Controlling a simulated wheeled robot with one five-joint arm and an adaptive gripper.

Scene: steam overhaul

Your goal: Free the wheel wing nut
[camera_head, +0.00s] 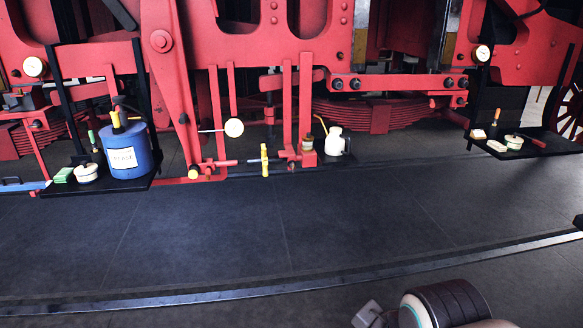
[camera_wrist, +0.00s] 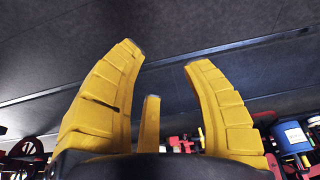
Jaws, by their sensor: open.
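A yellow upright bar (camera_head: 264,160) sits across a thin red horizontal shaft low on the red frame, near the middle of the head view. It may be the wing nut, but it is too small to tell for sure. A yellow round end (camera_head: 193,174) shows to its left on the same low part. My gripper (camera_wrist: 162,55) shows in the wrist view with its yellow fingers spread wide and nothing between them. It is apart from the red machinery, with bare dark floor behind its tips. The gripper's fingers do not show in the head view.
A black shelf (camera_head: 62,188) holds a blue labelled can (camera_head: 125,152) and small jars. A white jug (camera_head: 334,141) stands right of the yellow bar. Another black shelf (camera_head: 560,145) is at far right. A metal rail (camera_head: 200,296) crosses the front; dark floor between is clear.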

